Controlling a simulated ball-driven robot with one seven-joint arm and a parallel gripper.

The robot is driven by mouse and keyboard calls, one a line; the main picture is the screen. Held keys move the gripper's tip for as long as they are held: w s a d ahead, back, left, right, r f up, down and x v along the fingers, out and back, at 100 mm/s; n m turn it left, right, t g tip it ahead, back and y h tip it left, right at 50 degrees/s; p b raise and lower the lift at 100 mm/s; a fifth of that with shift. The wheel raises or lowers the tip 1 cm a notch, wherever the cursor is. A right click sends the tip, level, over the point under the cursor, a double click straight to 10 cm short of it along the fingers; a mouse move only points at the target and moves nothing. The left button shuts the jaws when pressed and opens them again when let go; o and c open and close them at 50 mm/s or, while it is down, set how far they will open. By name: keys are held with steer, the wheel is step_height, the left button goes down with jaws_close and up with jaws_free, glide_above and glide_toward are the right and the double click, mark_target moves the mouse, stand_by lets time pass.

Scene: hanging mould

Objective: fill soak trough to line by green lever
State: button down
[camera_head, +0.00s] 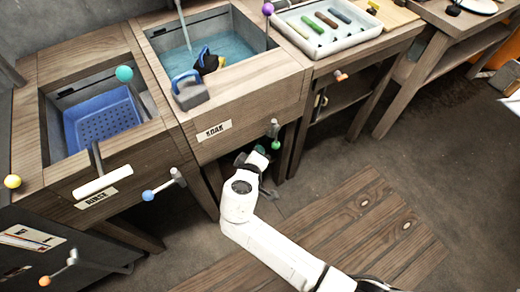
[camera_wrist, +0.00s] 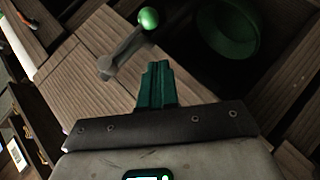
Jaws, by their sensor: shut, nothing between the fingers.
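The soak trough (camera_head: 250,75), with a SOAK label on its front, holds blue-green water. A thin pale stream comes down into it from above. I cannot make out a fill line. The green lever, a grey arm with a green ball (camera_head: 276,145), is on the trough's front at the right; it also shows in the wrist view as a green ball (camera_wrist: 148,18) on a grey arm. My gripper (camera_head: 265,160) is just below and left of the ball in the head view. In the wrist view my gripper's green fingers (camera_wrist: 157,75) are shut and empty, apart from the lever.
A grey-and-blue block (camera_head: 190,92) stands on the soak trough's front-left rim, beside a dark yellow-marked object (camera_head: 208,62). At left is the rinse trough with a blue basket (camera_head: 105,120) and a teal-ball lever (camera_head: 124,73). A green bucket (camera_wrist: 225,30) is under the bench.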

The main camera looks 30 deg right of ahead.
steer(key=v, duration=0.8)
steer(key=shift+a+f+p, duration=0.25)
steer(key=shift+a+p, duration=0.1)
steer(key=shift+w, duration=0.1)
stand_by(5.5)
